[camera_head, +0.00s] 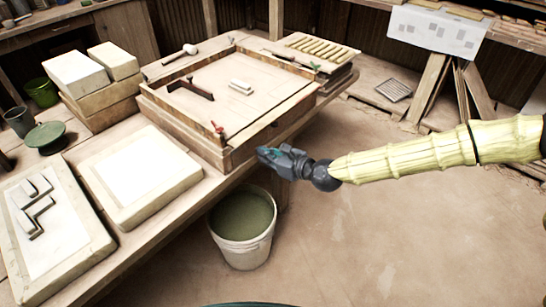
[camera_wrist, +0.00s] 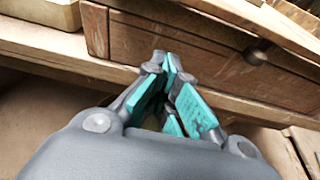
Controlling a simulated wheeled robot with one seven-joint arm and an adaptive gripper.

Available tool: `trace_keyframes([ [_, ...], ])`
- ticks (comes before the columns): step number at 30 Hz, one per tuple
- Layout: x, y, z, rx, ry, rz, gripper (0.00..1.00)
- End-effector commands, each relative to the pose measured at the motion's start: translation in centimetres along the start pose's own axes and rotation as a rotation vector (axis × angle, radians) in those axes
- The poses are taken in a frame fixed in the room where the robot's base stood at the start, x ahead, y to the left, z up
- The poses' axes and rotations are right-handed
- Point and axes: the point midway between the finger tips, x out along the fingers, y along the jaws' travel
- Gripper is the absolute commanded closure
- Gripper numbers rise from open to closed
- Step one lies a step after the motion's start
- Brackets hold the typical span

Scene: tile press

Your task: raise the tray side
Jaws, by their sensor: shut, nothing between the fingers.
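The wooden tray (camera_head: 150,105) lies on the workbench, with raised walls at its back and left. Its near right side (camera_head: 272,116) faces my gripper; whether it lies folded down or stands up is hard to tell. My gripper (camera_head: 263,153) is shut and empty, just off the tray's near corner and in front of the bench edge. In the wrist view, the teal fingers (camera_wrist: 170,66) meet at their tips in front of a wooden board (camera_wrist: 200,45) with a dark round knob (camera_wrist: 257,52). Contact cannot be told.
A white bucket (camera_head: 243,252) of green liquid stands on the floor below my gripper. A dark angled bracket (camera_head: 191,88) and a small white block (camera_head: 241,87) are inside the tray. Pale slabs (camera_head: 140,178) lie to the left.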

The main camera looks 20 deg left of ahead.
Motion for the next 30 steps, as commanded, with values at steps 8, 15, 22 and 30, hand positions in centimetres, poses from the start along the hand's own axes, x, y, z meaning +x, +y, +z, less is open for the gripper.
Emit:
trace_keyframes([
  [8, 0.5, -0.1, 2.0, -0.004, -0.001, -0.001, 1.0],
  [15, 0.0, 0.0, 3.4, -0.001, 0.0, 0.0, 1.0],
  [22, -0.1, 0.0, 3.8, -0.001, 0.0, 0.0, 1.0],
  [30, -0.1, 0.0, 3.8, 0.0, 0.0, 0.0, 1.0],
])
